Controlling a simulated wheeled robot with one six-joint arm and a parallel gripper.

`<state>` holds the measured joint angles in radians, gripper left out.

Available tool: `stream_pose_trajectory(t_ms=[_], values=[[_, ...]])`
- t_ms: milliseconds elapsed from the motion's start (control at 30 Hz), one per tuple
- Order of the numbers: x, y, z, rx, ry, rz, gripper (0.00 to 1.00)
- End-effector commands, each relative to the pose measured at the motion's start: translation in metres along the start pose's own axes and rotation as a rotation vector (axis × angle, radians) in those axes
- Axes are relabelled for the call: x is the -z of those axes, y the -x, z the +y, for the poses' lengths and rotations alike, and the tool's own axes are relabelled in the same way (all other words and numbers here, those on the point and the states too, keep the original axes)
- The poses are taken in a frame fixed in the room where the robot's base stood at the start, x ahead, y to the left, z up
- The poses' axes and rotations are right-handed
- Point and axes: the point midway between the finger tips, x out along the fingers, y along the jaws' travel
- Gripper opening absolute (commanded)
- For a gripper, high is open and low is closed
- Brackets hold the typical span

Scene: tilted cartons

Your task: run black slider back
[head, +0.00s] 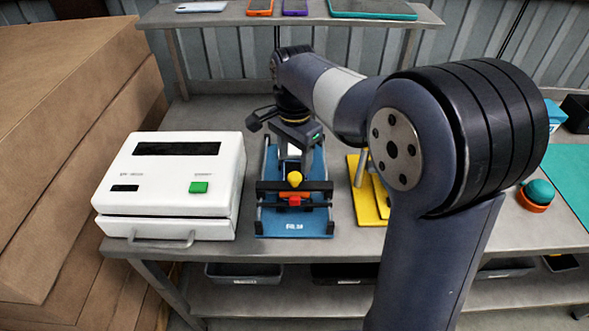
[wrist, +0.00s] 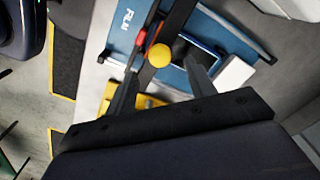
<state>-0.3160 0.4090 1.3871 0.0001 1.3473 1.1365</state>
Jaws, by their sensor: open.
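A blue fixture plate (head: 313,222) lies on the bench with white lettering at its near end. A black slider bar (head: 268,186) crosses it, with a yellow ball knob (head: 294,179) and a red block (head: 294,200) at its middle. The knob also shows in the wrist view (wrist: 159,55), with the black bar (wrist: 178,20) running past it. My gripper (head: 294,163) is over the far part of the fixture, behind the knob. In the wrist view its open fingers (wrist: 163,80) point toward the knob, one on each side; I cannot tell whether they touch it.
A white machine (head: 175,180) with a green button stands close left of the fixture. A yellow stand (head: 366,205) is close on the right, partly behind my arm. A shelf (head: 230,18) with flat devices spans the back. A teal dome (head: 538,192) sits far right.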

Motion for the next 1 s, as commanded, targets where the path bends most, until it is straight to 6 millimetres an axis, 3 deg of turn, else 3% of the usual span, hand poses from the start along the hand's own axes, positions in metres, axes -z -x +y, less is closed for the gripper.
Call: stream_pose_trajectory(t_ms=[100, 300, 667, 1000], values=[[0.0, -0.022, 0.001, -0.002, 0.0, -0.001, 0.52], [0.0, -0.044, 0.0, 0.0, 0.001, 0.0, 0.52], [0.0, -0.05, 0.0, 0.002, 0.001, 0.001, 0.52], [0.0, -0.05, 0.0, 0.002, 0.001, 0.001, 0.25]])
